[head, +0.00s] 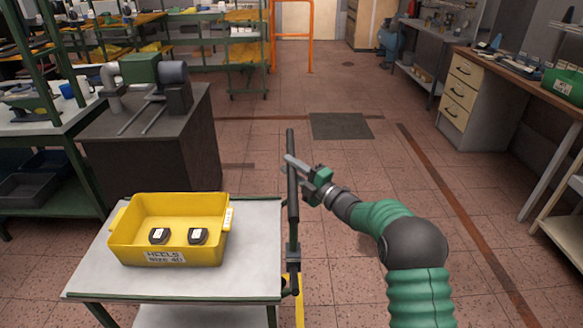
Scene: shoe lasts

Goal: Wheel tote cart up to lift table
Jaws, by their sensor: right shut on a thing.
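The tote cart (255,266) stands at the lower left, with a light grey top and a green frame. A yellow tote (122,238) labelled "HEELS size 40" sits on it and holds two dark heel pieces (158,236). A dark upright handle (291,185) rises from the cart's right edge. My right gripper (298,168) is at the upper part of this handle and shut on it. My right arm comes in from the lower right. My left gripper is out of view. I cannot make out a lift table for certain.
A dark cabinet with a machine (152,85) stands behind the cart at left. Green shelving (245,50) and an orange frame (311,35) stand at the back. A workbench with drawers (462,90) lines the right. The tiled floor ahead, with a dark mat (340,126), is clear.

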